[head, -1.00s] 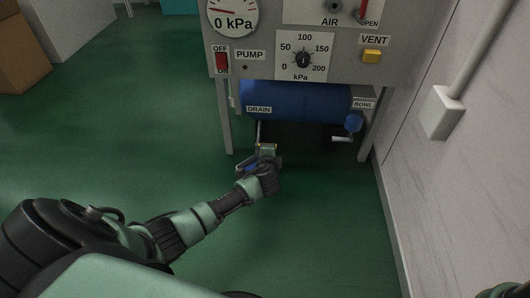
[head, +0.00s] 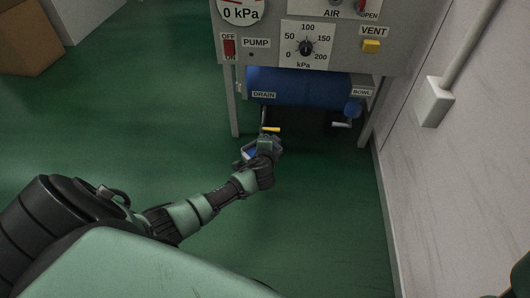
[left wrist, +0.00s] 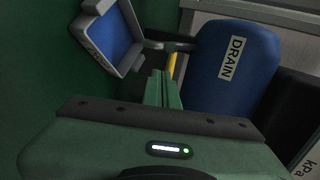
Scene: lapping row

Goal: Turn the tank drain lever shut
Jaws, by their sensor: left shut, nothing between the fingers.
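The drain lever (head: 271,129) is a short yellow bar lying crosswise at the lower end of a thin pipe (head: 263,117) under the blue tank (head: 300,84). The tank carries a DRAIN label. In the left wrist view the yellow lever (left wrist: 172,63) shows just beyond my fingertips, beside the tank (left wrist: 235,68). My left gripper (head: 268,139) is low in front of the lever. Its fingers (left wrist: 163,78) are shut with nothing between them. I cannot tell whether they touch the lever. My right gripper is not in view.
A grey-rimmed tray with a blue inside (left wrist: 119,43) is close to the left of my gripper. The panel (head: 337,57) with gauge, PUMP switch and VENT button is above the tank. Cabinet legs (head: 232,108) flank the space. Green floor (head: 120,130) is clear to the left.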

